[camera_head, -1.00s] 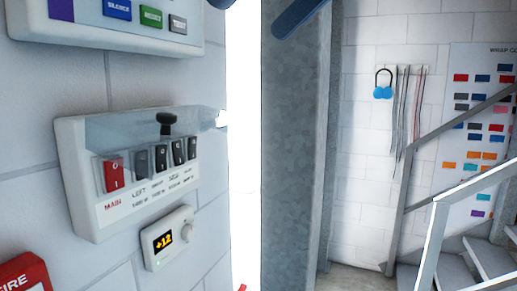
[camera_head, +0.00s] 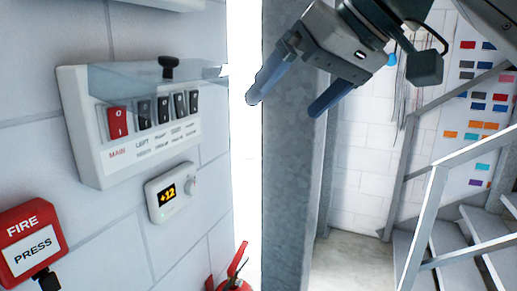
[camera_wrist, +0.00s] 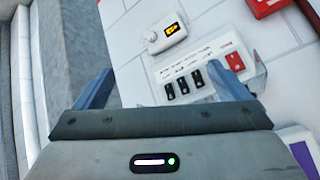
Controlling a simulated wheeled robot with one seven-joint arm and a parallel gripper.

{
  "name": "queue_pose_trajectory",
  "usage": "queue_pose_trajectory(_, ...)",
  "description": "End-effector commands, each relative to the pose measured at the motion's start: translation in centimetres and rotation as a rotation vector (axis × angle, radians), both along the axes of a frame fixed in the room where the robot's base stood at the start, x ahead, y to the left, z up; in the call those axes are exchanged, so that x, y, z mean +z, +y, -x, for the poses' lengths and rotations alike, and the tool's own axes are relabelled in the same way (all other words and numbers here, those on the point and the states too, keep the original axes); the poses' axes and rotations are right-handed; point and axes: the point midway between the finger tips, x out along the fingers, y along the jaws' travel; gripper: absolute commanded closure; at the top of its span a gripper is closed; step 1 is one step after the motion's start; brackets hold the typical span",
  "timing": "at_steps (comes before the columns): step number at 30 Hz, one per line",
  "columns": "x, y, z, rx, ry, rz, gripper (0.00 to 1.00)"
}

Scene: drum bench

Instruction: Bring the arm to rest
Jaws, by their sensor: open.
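My gripper (camera_head: 292,97) is at the top middle of the head view, in front of a grey metal post. Its two blue fingers are spread apart with nothing between them. They point down and to the left, and the gripper is clear of the wall. In the wrist view the fingers (camera_wrist: 160,88) show on both sides, with the switch panel (camera_wrist: 203,75) beyond them, upside down. In the head view the switch panel (camera_head: 95,150) is on the left wall, with a red main switch, several black switches and a clear cover raised above them.
A thermostat (camera_head: 171,192) reading +12 is below the panel. A red fire box (camera_head: 32,243) is at lower left and a red extinguisher (camera_head: 236,285) at the bottom. The grey post (camera_head: 290,190) stands behind my gripper. Stairs with a railing (camera_head: 432,205) are at right.

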Motion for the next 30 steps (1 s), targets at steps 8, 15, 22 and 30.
queue_pose_trajectory(8,-13.1,-2.8,-2.1,-0.233,0.122,0.075,0.05)
queue_pose_trajectory(15,-25.2,-5.7,-1.2,-0.401,0.197,0.177,0.05)
queue_pose_trajectory(22,-36.5,-8.4,1.9,-0.523,0.248,0.291,0.05)
queue_pose_trajectory(30,-43.3,-10.0,4.9,-0.581,0.273,0.369,0.05)
